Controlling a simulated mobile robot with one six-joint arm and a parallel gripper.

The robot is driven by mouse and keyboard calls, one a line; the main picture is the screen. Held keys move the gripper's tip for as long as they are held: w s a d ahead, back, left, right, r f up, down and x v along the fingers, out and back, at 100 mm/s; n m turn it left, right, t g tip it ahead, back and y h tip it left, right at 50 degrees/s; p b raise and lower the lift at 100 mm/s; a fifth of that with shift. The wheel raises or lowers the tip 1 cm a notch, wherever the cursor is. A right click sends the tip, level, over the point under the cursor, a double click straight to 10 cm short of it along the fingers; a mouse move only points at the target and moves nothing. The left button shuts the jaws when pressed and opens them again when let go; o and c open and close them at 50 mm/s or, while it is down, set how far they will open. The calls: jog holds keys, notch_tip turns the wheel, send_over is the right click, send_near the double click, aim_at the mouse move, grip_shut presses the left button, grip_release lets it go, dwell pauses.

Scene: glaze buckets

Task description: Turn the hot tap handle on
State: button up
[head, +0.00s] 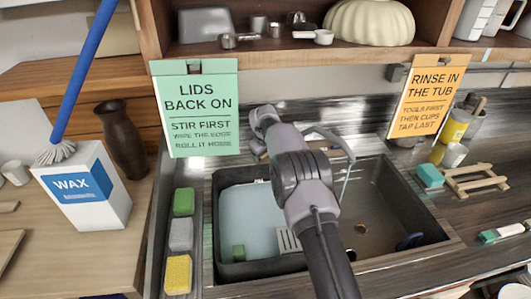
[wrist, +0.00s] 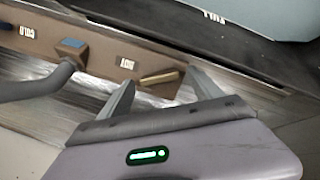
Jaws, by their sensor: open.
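In the wrist view the tap body (wrist: 103,52) is a brown bar with labels reading COLD and HOT. The hot tap handle (wrist: 158,78) is a short tan lever beside the HOT label (wrist: 126,64). My gripper (wrist: 160,76) is open, with one finger on each side of this handle; I cannot tell whether either finger touches it. The grey spout (wrist: 42,88) runs off to the left. In the head view my arm hides the handles, and the spout (head: 346,160) shows over the sink.
A WAX box (head: 88,190) and brown vase (head: 123,140) stand left. Two hanging signs (head: 195,108) (head: 428,95) flank my arm below the shelf (head: 270,48).

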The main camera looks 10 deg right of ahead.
jog(key=shift+c, duration=0.2)
jog(key=c, duration=1.3)
jog(key=shift+r+n+p, duration=0.15)
jog(key=shift+n+p, duration=0.25)
jog(key=shift+n, duration=0.2)
jog(key=shift+c, duration=0.2)
jog(key=shift+f+n, duration=0.2)
jog(key=shift+n, duration=0.8)
jog(key=o, duration=1.4)
